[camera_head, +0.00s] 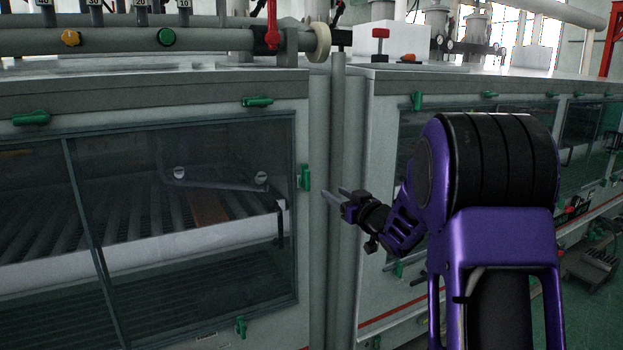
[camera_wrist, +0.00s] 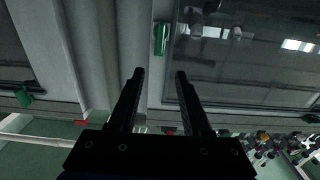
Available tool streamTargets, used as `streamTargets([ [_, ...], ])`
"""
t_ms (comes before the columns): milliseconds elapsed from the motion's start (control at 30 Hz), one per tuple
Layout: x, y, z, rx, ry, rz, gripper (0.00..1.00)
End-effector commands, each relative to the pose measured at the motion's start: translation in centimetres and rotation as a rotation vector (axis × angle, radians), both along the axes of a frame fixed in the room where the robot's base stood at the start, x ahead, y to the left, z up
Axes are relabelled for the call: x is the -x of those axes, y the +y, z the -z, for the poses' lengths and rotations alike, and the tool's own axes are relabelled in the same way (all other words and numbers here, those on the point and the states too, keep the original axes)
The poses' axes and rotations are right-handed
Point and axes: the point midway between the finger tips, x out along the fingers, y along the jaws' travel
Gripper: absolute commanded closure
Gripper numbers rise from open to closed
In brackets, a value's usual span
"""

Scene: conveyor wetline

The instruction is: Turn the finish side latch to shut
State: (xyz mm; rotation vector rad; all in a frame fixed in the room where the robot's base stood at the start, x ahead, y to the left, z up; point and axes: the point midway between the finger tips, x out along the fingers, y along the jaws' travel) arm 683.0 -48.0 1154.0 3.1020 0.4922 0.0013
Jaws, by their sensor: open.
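A green latch (camera_head: 304,178) is on the right side frame of the left cabinet's window (camera_head: 180,215); I take it as the finish side latch. Its handle stands roughly upright. In the wrist view, which looks turned upside down, the same latch (camera_wrist: 160,39) shows beside the window edge, beyond the fingertips. My gripper (camera_head: 334,195) is just right of the latch in the head view, in front of the grey vertical pipes. In the wrist view my gripper (camera_wrist: 160,75) has its two fingers apart with nothing between them. It appears apart from the latch.
More green latches sit on the window's top edge (camera_head: 257,102) and bottom edge (camera_head: 240,326). Grey vertical pipes (camera_head: 337,240) run between the left and right cabinets. A horizontal pipe with a red-handled valve (camera_head: 272,38) crosses above. The space in front of the left window looks clear.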

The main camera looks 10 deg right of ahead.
Motion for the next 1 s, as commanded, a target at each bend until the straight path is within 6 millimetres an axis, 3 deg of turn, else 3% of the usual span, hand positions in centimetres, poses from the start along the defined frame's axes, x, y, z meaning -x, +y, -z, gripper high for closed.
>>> streamTargets([
  [200, -4.7, 1.6, 0.1, 0.000, 0.001, -0.002, 0.51],
  [500, -10.3, 3.4, 0.0, 0.000, 0.001, -0.001, 0.51],
  [700, -12.6, 4.1, 0.0, 0.000, 0.000, 0.000, 0.51],
  [1000, -13.6, 4.5, 0.0, -0.001, 0.001, 0.001, 0.51],
])
